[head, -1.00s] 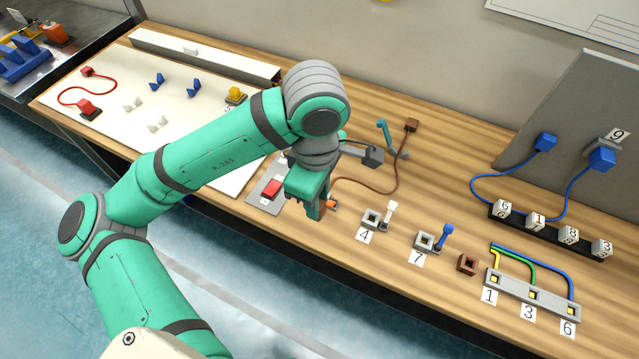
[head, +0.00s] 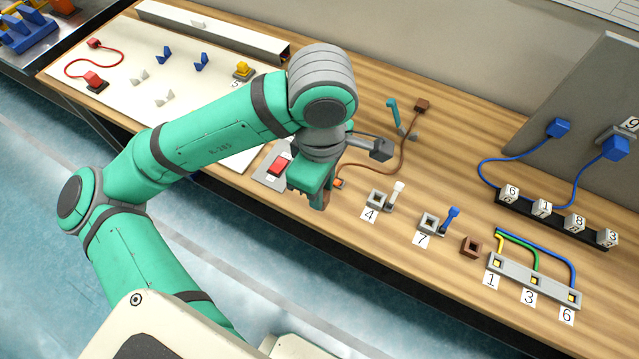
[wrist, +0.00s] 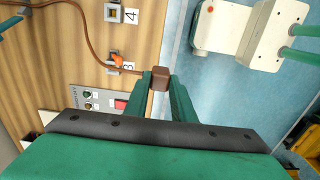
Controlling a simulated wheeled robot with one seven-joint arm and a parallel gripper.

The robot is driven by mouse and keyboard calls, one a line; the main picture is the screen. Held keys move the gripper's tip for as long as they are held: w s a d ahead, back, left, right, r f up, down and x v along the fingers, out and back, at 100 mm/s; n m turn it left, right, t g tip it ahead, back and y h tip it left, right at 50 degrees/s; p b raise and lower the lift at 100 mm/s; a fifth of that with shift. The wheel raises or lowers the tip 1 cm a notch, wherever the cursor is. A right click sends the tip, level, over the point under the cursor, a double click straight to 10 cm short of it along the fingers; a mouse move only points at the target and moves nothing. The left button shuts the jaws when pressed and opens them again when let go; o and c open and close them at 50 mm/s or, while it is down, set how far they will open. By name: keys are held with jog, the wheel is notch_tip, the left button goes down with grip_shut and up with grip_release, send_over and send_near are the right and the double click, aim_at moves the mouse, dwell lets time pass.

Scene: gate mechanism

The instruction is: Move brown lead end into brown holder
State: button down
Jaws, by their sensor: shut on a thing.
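My gripper (wrist: 161,80) is shut on the brown lead end (wrist: 159,77), a small brown block between its fingertips in the wrist view. In the head view my gripper (head: 320,203) is near the table's front edge, left of the socket labelled 4. The brown lead (head: 385,170) curves from the held end back to a brown block (head: 422,106) at the rear of the table. The brown holder (head: 472,246) is a square brown socket with a dark opening, well to the right of my gripper, between label 7 and the grey strip.
Grey sockets labelled 4 (head: 376,199) and 7 (head: 430,223), with white and blue levers, stand between my gripper and the brown holder. A grey strip (head: 535,282) with yellow, green and blue wires lies right of the holder. A red button (head: 278,163) is left of my gripper.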

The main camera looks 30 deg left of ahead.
jog(key=shift+d+f, duration=0.15)
jog(key=shift+f, duration=0.75)
jog(key=shift+s+f, duration=0.1)
jog(key=shift+f, duration=0.95)
jog(key=shift+w+f, duration=0.2)
jog(key=shift+f, duration=0.9)
jog(key=shift+s, duration=0.1)
jog(key=w+d+r, duration=0.2)
jog(key=w+d, duration=0.4)
jog(key=d, duration=0.1)
jog(key=w+d+r, duration=0.3)
jog(key=w+d, duration=0.3)
jog(key=d, duration=0.1)
jog(key=shift+w+d, duration=0.25)
jog(key=shift+d, duration=0.15)
